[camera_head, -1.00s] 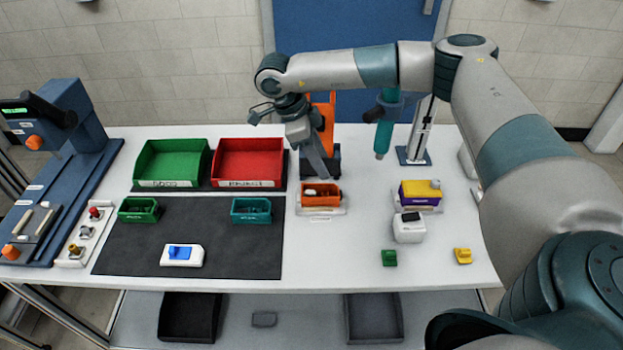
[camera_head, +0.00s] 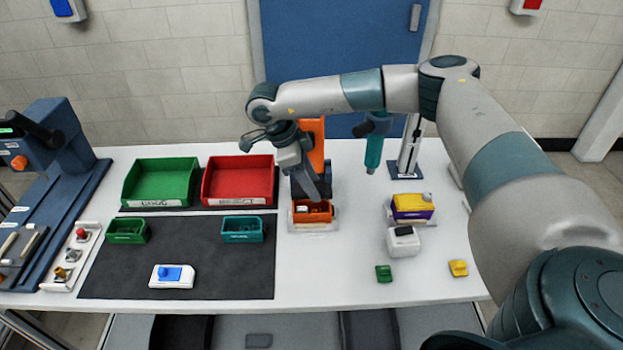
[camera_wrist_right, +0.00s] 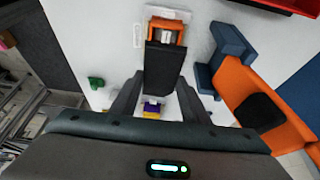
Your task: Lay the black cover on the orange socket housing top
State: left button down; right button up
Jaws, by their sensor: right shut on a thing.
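The orange socket housing (camera_head: 301,217) sits on a white base near the middle of the table, open side up, with small parts inside. It also shows at the top of the right wrist view (camera_wrist_right: 181,32). My right gripper (camera_head: 318,192) is above its back edge, its fingers pointing down. In the right wrist view my right gripper (camera_wrist_right: 158,88) is shut on the black cover (camera_wrist_right: 162,68), a dark flat block reaching from between the fingers towards the housing. Whether cover and housing touch, I cannot tell. My left gripper is not in view.
An orange upright stand (camera_head: 314,135) is close behind the gripper. Green (camera_head: 160,183) and red (camera_head: 238,181) bins stand at the left, behind a dark mat (camera_head: 215,280). A yellow-purple block (camera_head: 412,207) and a white block (camera_head: 403,242) are to the right.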

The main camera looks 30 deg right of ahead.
jog(key=shift+f+b, duration=0.3)
jog(key=shift+f, duration=0.55)
jog(key=shift+f+b, duration=0.7)
jog(key=shift+f, duration=0.2)
jog(key=shift+b, duration=0.35)
dwell(0.3)
jog(key=shift+f+b, duration=0.6)
jog(key=shift+f, duration=0.15)
dwell(0.9)
jog(key=o, duration=1.1)
jog(key=shift+r, duration=0.1)
